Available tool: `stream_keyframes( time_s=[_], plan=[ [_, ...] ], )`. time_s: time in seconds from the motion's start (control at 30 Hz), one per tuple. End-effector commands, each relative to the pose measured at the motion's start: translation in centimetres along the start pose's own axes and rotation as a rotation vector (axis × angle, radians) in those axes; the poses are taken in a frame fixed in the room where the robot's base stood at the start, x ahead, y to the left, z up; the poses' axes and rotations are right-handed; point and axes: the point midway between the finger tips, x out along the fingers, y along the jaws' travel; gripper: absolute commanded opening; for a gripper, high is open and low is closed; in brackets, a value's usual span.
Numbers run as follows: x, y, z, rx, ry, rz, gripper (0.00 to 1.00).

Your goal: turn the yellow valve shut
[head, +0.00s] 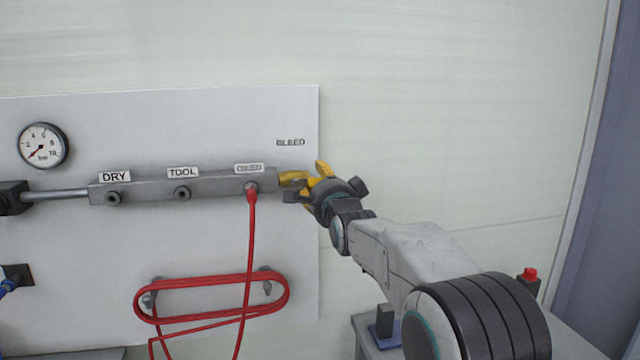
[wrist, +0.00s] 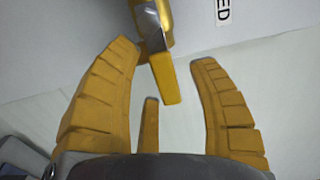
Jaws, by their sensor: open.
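The yellow valve (head: 287,178) is at the right end of the grey manifold, below the BLEED label, and in the head view my gripper partly covers it. In the wrist view, its flat yellow handle (wrist: 166,82) hangs from a grey metal body at the top centre. My gripper (wrist: 165,54) has yellow segmented fingers, spread apart, with the handle between the left and right fingertips. I see bare gaps on both sides of the handle, so no finger clearly grips it. In the head view, my gripper (head: 310,175) reaches the valve from the right.
The manifold (head: 150,187) carries DRY, TOOL and OILED ports. A red hose (head: 252,230) runs down from the OILED port, beside a coiled red loop (head: 212,280). A pressure gauge (head: 43,145) is at upper left. A small table (head: 370,335) stands below my arm.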

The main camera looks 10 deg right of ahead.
Motion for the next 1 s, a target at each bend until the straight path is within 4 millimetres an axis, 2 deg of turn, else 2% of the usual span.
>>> stream_keyframes(
  time_s=[0.17, 0.2, 0.83, 1.0],
  plan=[
    [0.00, -0.01, 0.00, 0.000, 0.000, 0.000, 0.54],
    [0.00, -0.01, 0.00, 0.000, 0.000, 0.000, 0.57],
    [-0.02, -0.01, 0.00, 0.000, 0.000, 0.000, 0.01],
    [-0.02, 0.00, 0.00, -0.001, 0.000, 0.000, 0.00]
  ],
)
